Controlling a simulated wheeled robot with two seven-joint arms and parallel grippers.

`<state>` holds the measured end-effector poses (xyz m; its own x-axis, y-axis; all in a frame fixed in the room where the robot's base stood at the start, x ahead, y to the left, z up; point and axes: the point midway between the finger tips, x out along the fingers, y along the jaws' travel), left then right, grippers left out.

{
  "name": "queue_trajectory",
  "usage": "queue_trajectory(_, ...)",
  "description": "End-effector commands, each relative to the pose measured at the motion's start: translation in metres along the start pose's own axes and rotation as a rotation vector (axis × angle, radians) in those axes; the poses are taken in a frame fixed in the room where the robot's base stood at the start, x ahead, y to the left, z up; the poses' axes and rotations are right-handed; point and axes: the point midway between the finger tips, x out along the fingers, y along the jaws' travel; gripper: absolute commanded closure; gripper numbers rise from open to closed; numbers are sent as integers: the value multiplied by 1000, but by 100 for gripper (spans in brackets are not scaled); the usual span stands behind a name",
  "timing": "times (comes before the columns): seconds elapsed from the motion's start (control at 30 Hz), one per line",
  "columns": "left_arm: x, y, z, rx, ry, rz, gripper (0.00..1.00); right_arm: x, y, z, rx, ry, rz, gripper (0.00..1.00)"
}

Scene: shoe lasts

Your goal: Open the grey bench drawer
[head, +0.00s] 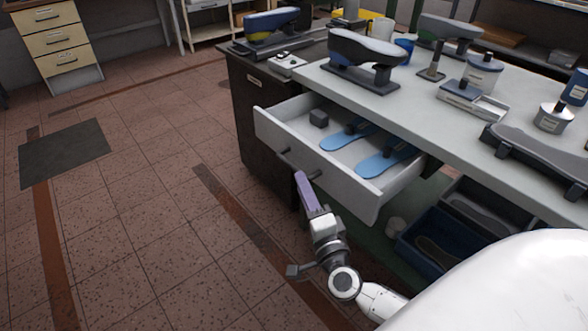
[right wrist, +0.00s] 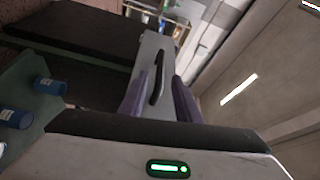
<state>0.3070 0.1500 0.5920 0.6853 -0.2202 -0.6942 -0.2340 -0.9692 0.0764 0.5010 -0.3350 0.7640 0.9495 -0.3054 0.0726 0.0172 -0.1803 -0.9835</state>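The grey bench drawer (head: 345,183) stands pulled out from under the light worktop. Its front also shows in the right wrist view (right wrist: 151,52). Two blue insoles (head: 385,160) and a small dark block (head: 318,118) lie in it. A dark bar handle (head: 285,151) is on the drawer front; it also shows in the right wrist view (right wrist: 157,78). My right gripper (head: 301,176) is at the handle, with its purple fingers apart. In the right wrist view the handle shows between the fingers (right wrist: 158,95), not clamped. My left gripper is out of view.
Shoe lasts and tools stand on the worktop (head: 325,82). A dark cabinet (head: 255,120) is left of the drawer. A blue bin (head: 445,240) sits on the shelf below. The tiled floor at the left is clear around a dark mat (head: 64,152).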

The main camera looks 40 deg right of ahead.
Motion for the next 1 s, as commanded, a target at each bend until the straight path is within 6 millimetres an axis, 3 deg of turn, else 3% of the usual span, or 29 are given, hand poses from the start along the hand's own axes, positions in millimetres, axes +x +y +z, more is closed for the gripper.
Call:
queue_trajectory(0.2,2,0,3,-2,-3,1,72,43,0,0,-2,0,-3,70)
queue_trajectory(0.4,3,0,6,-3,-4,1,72,68,0,1,-3,-2,-2,70)
queue_trajectory(0.8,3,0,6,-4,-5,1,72,76,0,1,-2,-3,0,70)
queue_trajectory(1.0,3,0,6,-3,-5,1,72,76,0,1,-2,-3,0,100)
